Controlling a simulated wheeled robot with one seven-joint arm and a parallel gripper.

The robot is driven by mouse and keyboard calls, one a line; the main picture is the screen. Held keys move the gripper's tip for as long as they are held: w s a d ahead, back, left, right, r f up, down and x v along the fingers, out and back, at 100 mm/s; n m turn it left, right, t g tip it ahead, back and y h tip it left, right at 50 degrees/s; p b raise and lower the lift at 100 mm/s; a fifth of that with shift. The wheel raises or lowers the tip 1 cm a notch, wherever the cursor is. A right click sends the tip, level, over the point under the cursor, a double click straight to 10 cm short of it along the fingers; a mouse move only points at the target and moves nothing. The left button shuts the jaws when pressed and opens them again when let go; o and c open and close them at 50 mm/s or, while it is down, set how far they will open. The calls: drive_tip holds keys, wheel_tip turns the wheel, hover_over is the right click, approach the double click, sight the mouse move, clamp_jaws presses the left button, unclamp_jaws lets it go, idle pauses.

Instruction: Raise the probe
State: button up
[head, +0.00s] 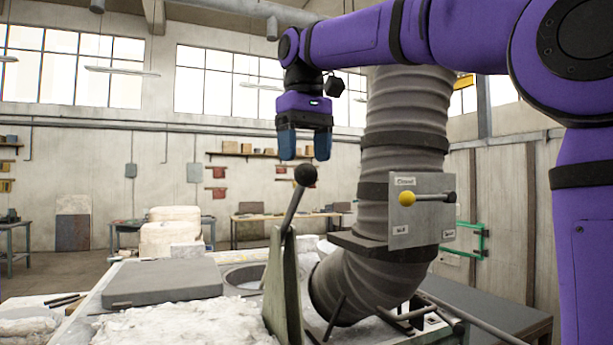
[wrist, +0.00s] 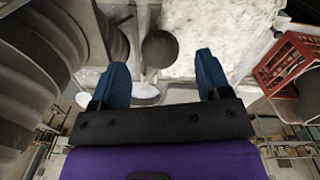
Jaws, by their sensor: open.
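My gripper (head: 304,148) is open and empty, with its blue fingers pointing down. It hangs just above a black ball knob (head: 306,175) on top of a tilted metal lever (head: 292,211). The lever rises from a greenish upright bracket (head: 284,290). In the wrist view the knob (wrist: 160,48) lies between the spread fingers (wrist: 161,72), beyond their tips and apart from them. I cannot pick out a probe by name; it may be hidden or belong to the lever.
A grey slab (head: 165,282) lies beside a round opening (head: 243,277). The wrist view shows a red crate (wrist: 290,65).

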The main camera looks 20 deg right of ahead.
sight(307, 175)
drive_tip(key=shift+d+f, duration=0.1)
drive_tip(key=shift+f, duration=2.3)
